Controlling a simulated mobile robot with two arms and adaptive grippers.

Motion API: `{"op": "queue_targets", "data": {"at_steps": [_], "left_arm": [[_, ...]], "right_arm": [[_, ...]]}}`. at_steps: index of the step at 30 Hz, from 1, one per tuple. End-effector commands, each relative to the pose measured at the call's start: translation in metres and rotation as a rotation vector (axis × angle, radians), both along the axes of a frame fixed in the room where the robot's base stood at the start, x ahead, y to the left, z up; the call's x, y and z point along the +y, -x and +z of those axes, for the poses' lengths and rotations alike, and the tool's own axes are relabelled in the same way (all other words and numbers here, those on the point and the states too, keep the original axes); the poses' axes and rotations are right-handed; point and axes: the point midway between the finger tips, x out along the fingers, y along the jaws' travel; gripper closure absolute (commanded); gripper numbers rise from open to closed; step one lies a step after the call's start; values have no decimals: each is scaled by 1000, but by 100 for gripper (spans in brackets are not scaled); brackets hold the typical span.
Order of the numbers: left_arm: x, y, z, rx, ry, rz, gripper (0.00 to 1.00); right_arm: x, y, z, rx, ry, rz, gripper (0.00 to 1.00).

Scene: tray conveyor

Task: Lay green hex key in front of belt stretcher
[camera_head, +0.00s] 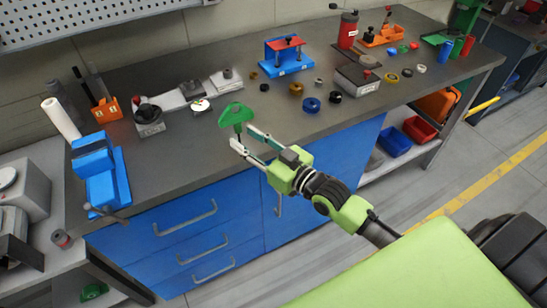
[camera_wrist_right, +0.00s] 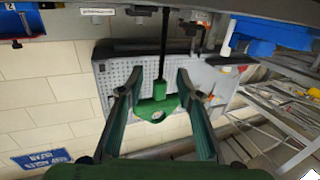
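The green hex key (camera_head: 236,114) has a rounded green handle and a dark shaft. It is upright, handle up, above the front part of the grey bench top. My right gripper (camera_head: 241,136) has its fingers on either side of it and appears shut on it. I cannot tell for sure which bench device is the belt stretcher; a blue stand with a red top plate (camera_head: 287,69) is at the back. My left gripper is not in view.
A grey block with a black knob (camera_head: 149,127) and a white-and-green disc (camera_head: 200,105) lie left of the key. A blue vise (camera_head: 101,178) is at the left end. Several rings, including a blue one (camera_head: 311,105), lie right. Bare bench shows between the vise and the key.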

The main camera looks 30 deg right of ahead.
Motion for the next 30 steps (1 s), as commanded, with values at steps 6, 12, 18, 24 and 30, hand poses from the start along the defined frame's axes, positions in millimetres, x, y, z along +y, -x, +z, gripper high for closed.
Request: {"op": "queue_targets", "data": {"at_steps": [6,12,18,24,30], "left_arm": [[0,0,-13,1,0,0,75],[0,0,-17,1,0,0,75],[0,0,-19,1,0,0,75],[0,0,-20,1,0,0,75],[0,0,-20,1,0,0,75]], "right_arm": [[-20,41,-4,4,1,0,67],[-32,72,-3,3,2,1,67],[-40,90,-3,3,0,-1,67],[-42,96,-1,0,0,0,67],[-43,96,-1,1,0,0,67]]}}
